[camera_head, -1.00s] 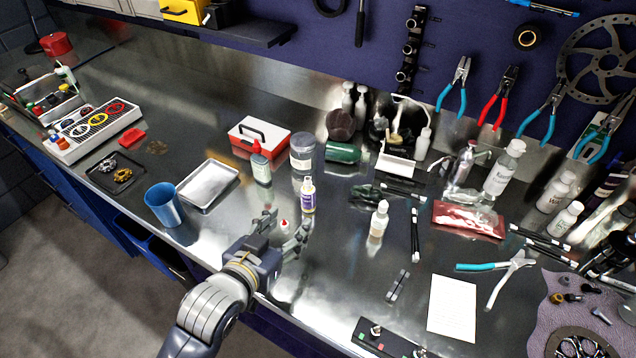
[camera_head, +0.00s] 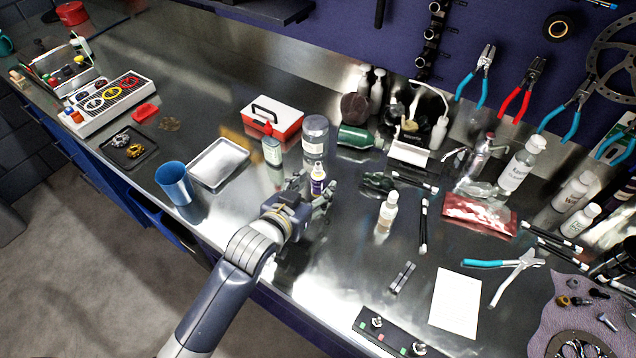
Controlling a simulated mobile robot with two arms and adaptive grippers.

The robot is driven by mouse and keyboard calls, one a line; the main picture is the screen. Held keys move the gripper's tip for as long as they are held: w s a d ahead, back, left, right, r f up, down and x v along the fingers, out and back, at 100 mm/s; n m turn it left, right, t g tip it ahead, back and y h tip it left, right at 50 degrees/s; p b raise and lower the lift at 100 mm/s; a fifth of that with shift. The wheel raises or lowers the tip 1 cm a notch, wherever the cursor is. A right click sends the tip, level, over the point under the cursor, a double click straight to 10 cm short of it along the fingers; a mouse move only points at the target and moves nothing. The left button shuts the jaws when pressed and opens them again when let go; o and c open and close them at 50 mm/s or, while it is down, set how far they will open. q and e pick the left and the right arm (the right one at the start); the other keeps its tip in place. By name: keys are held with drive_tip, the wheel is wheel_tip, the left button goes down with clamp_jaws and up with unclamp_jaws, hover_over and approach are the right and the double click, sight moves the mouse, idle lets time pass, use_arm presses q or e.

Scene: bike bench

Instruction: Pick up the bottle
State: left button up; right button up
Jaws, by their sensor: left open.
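A small bottle (camera_head: 318,173) with a white top and a purple and yellow label stands upright on the steel bench in the middle of the view. My left gripper (camera_head: 314,187) is open, with its fingers on either side of the bottle's lower part as seen from here. The bottle's base is hidden behind the gripper, and I cannot tell whether the fingers touch it. My right gripper does not show.
A grey jar (camera_head: 315,134) stands right behind the bottle. A red and white box (camera_head: 271,117), a metal tray (camera_head: 218,164) and a blue cup (camera_head: 174,183) are to the left. A green can (camera_head: 355,137) lies behind.

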sight(315, 186)
use_arm(q)
drive_tip(key=shift+p+x, duration=0.3)
drive_tip(key=shift+x, duration=1.55)
drive_tip(key=shift+a+f, duration=0.1)
drive_tip(key=shift+a, duration=0.1)
drive_tip(key=c, duration=1.2)
